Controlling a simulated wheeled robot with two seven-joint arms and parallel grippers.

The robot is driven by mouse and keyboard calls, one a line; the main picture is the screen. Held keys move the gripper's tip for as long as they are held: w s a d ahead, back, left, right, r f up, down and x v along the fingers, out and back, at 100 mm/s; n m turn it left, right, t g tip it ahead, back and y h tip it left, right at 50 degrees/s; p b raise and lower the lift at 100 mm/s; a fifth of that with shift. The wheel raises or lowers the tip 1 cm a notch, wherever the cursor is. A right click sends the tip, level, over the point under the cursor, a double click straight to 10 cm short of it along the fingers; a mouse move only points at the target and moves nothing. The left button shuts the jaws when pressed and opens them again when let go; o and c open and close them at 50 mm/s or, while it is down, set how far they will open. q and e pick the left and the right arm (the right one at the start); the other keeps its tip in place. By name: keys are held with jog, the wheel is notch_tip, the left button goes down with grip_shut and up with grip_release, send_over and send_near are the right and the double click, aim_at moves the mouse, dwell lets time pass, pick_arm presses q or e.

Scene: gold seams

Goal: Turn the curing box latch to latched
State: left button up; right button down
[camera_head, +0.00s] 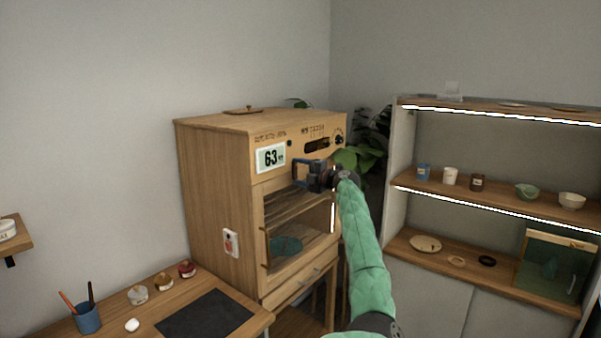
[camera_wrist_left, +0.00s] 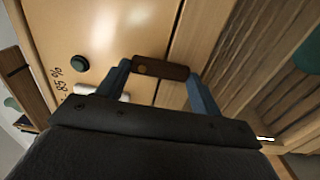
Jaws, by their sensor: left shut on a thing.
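The curing box (camera_head: 215,185) is a tall wooden cabinet with a display reading 63 and a glazed front through which a teal piece shows. My left gripper (camera_head: 300,172) is at the upper part of its front, over the top of the door. In the left wrist view its blue fingers (camera_wrist_left: 162,85) are shut on the latch (camera_wrist_left: 162,68), a small dark brown bar with a round pin near one end. The bar lies across the seam between the plain panel and the door frame. In the head view the gripper hides the latch. My right gripper is not in view.
A wooden desk (camera_head: 250,322) with a dark mat (camera_head: 205,314), pen cup (camera_head: 87,318) and small jars stands at left. A shelf unit (camera_head: 403,150) with cups and bowls stands at right.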

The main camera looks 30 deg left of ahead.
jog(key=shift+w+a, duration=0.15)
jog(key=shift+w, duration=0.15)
pick_arm(q)
jog(key=o, duration=1)
jog(key=shift+w+d, duration=0.1)
jog(key=shift+d+f, duration=0.1)
jog(key=shift+d, duration=0.1)
jog(key=shift+s+d+b, duration=0.15)
jog(key=shift+d+b, duration=0.8)
jog(key=shift+d, duration=0.9)
jog(key=shift+s+d+b, duration=0.15)
jog(key=shift+d+b, duration=0.75)
jog(key=shift+d, duration=0.9)
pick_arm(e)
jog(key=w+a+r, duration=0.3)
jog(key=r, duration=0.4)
